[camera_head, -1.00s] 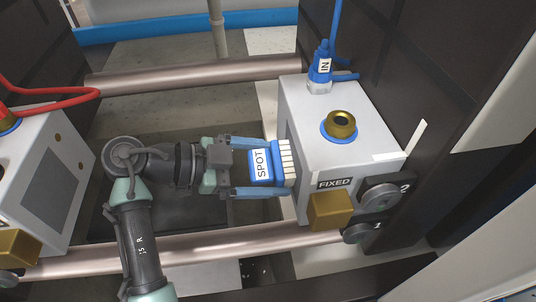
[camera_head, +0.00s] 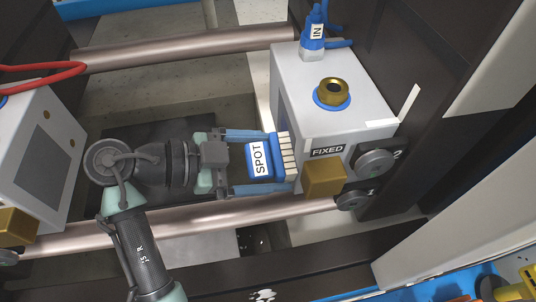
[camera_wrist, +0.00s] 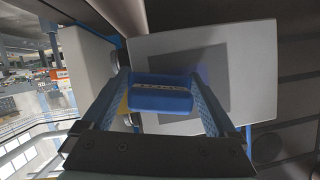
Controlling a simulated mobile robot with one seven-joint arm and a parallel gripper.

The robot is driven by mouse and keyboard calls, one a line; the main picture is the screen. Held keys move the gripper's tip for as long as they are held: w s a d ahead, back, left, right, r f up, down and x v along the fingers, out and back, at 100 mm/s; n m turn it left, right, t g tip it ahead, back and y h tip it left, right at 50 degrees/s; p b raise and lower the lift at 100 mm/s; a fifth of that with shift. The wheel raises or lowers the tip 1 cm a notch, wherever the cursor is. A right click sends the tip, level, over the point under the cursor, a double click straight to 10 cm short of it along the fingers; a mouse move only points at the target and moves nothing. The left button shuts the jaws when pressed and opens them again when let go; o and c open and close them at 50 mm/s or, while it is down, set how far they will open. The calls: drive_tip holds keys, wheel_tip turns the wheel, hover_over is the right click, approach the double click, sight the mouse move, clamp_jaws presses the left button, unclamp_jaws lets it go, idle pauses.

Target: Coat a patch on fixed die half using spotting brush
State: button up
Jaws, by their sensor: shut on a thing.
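The spotting brush (camera_head: 260,160) is blue with a white SPOT label and pale bristles. My gripper (camera_head: 262,162) is shut on it, one blue finger on each side. The bristles point right, at the inner face of the fixed die half (camera_head: 335,100), a light grey block labelled FIXED. From the head view I cannot tell whether the bristles touch the face. In the wrist view the brush (camera_wrist: 160,94) lies between the fingers, in front of the die half's face (camera_wrist: 250,75). That face has a darker grey patch (camera_wrist: 210,65), partly hidden by the brush.
A steel bar (camera_head: 190,45) runs behind my arm and another bar (camera_head: 190,218) in front. The other die half (camera_head: 30,150) stands at the left with a red hose (camera_head: 45,76). A blue IN fitting (camera_head: 313,38) and brass parts stick out from the fixed half.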

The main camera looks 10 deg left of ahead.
sight(281, 125)
drive_tip(key=shift+w+a+f+b, duration=0.1)
drive_tip(key=shift+w+a+b, duration=0.15)
drive_tip(key=shift+w+b, duration=0.3)
drive_tip(key=shift+w+a+f+b, duration=0.1)
drive_tip(key=shift+w+a+b, duration=0.2)
drive_tip(key=shift+w, duration=0.4)
drive_tip(key=shift+w+a+r+b, duration=0.15)
drive_tip(key=shift+w+b, duration=0.15)
drive_tip(key=shift+w, duration=0.25)
drive_tip(key=w+b, duration=0.1)
drive_tip(key=w+a+b, duration=0.1)
drive_tip(key=w, duration=0.1)
drive_tip(key=shift+w+a+b, duration=0.2)
drive_tip(key=shift+b, duration=0.15)
drive_tip(key=shift+r, duration=0.35)
drive_tip(key=shift+s, duration=0.1)
drive_tip(key=shift+s+d+p, duration=0.15)
drive_tip(key=shift+s+d, duration=0.35)
drive_tip(key=shift+s, duration=0.65)
drive_tip(key=shift+s+d+p, duration=0.15)
drive_tip(key=shift+s+d, duration=0.3)
drive_tip(key=shift+s, duration=0.65)
drive_tip(key=shift+s+d+p, duration=0.15)
drive_tip(key=shift+s+d, duration=0.35)
drive_tip(key=shift+s, duration=0.65)
